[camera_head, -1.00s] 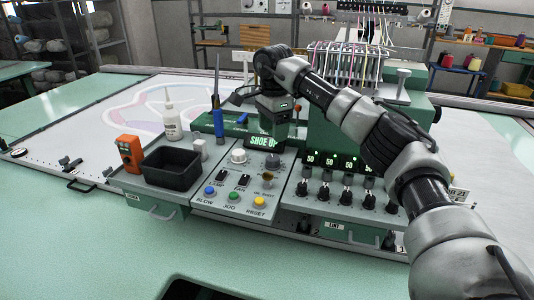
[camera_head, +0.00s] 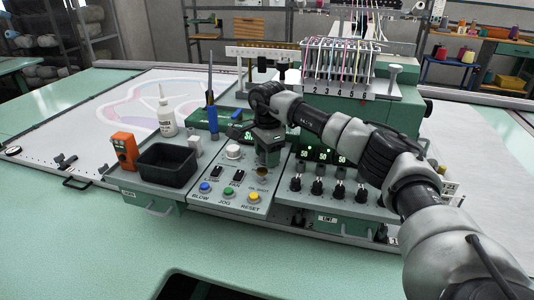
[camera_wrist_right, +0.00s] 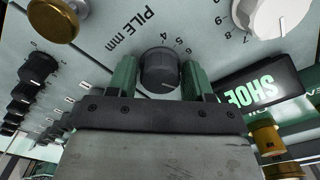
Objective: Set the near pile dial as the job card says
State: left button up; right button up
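In the right wrist view a dark round dial (camera_wrist_right: 160,68) sits beside the printed words "PILE mm", with a number scale around it. A pale pointer mark shows on its lower side. My right gripper (camera_wrist_right: 160,75) has one green finger on each side of this dial. The fingers look very close to its sides; I cannot tell whether they touch it. In the head view my right gripper (camera_head: 268,155) is low over the control panel (camera_head: 215,180) and hides the dial. No legible job card shows. My left gripper is not in view.
A white knob (camera_head: 233,151) stands left of my gripper, near switches and blue, green and yellow buttons. A black tray (camera_head: 167,164), orange device (camera_head: 124,150) and white bottle (camera_head: 166,117) are farther left. Several black knobs (camera_head: 317,187) under green displays are to the right.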

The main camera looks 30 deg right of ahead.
jog(key=c, duration=0.6)
dwell(0.4)
jog(key=shift+r+m, duration=0.1)
jog(key=shift+m, duration=0.4)
jog(key=m+p, duration=0.1)
jog(key=m, duration=0.2)
jog(key=m+p, duration=0.1)
jog(key=m, duration=0.4)
jog(key=shift+p, duration=0.35)
jog(key=m+p, duration=0.1)
jog(key=m, duration=0.5)
jog(key=shift+m, duration=0.4)
jog(key=m+p, duration=0.1)
jog(key=m, duration=0.4)
jog(key=shift+m+p, duration=0.3)
jog(key=shift+m, duration=0.1)
